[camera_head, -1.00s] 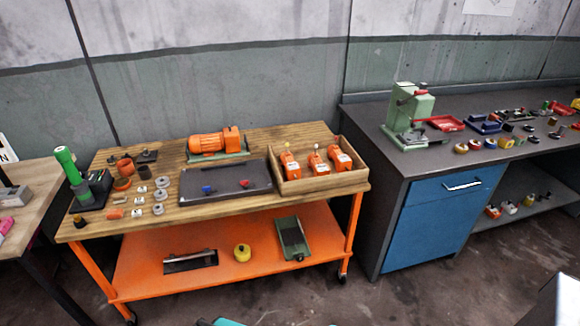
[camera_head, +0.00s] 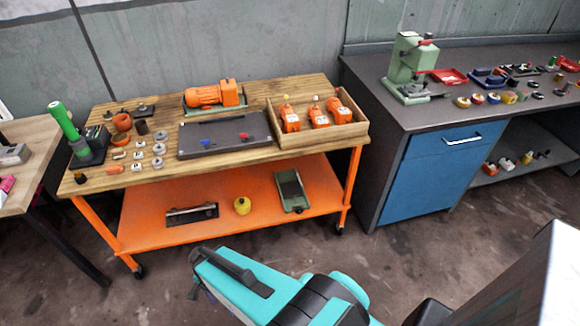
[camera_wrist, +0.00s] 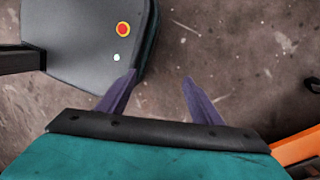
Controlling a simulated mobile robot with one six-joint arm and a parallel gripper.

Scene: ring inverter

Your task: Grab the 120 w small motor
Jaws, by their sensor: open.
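Three small orange motors stand side by side in a wooden tray at the right end of the cart top: a left one (camera_head: 290,119), a middle one (camera_head: 319,115) and a right one (camera_head: 340,110). Their white labels are too small to read, so I cannot tell which is 120 W. A larger orange motor (camera_head: 212,95) sits on a green base behind. My gripper (camera_wrist: 158,76) is open and empty in the wrist view, over bare floor. In the head view my teal arm is low in front of the cart, well apart from the motors.
The wooden tray (camera_head: 363,128) has raised walls. A dark mat (camera_head: 224,144) lies beside it. The orange lower shelf (camera_head: 150,217) holds several parts. A dark bench (camera_head: 372,78) with a blue cabinet (camera_head: 430,172) stands to the right. The floor in front is clear.

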